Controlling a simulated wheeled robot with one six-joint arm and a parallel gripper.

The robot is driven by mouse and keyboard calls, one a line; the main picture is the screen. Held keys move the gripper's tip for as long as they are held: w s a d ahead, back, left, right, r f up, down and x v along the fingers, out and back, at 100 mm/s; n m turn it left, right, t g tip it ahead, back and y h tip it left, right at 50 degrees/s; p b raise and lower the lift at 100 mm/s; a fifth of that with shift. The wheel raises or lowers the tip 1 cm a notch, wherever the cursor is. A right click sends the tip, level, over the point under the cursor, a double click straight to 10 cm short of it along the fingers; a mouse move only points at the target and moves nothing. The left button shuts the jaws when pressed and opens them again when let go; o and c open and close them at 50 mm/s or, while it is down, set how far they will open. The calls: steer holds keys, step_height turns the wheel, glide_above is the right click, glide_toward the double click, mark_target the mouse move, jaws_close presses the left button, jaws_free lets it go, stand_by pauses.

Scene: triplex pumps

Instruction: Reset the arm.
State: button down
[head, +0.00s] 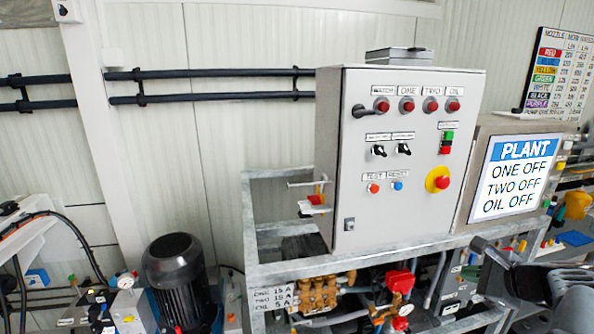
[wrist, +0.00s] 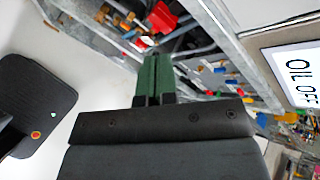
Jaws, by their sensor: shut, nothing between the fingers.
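My gripper (wrist: 156,62) shows in the wrist view with its two green fingers together, shut and empty. The fingers point toward the pump frame, with a red part (wrist: 161,17) showing beyond their tips. I cannot tell a clear gap from the picture, but nothing appears to be touched. In the head view, dark links of my arm fill the lower right, in front of the frame; the fingers cannot be made out there.
A grey control cabinet (head: 405,215) with lamps, switches and a red-yellow stop button (head: 439,179) stands on a metal frame (head: 290,268). A PLANT display (head: 517,178) is at its right. A black motor (head: 180,285) stands at lower left. Pump fittings (head: 319,292) sit below the cabinet.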

steer(key=s+a+f+n+g+h, duration=0.1)
steer(key=s+a+f+n+g, duration=0.1)
steer(key=a+n, duration=0.5)
steer(key=s+a+f+n+g+h, duration=0.1)
steer(key=s+a+f+n+g, duration=0.1)
steer(key=s+a+n, duration=0.3)
steer(key=s+a+f+n+g+h, duration=0.1)
steer(key=s+a+f+n+g, duration=0.1)
steer(key=a+n, duration=0.9)
steer(key=shift+s+a+f+g, duration=0.3)
steer(key=shift+s+f, duration=0.5)
steer(key=shift+s, duration=0.2)
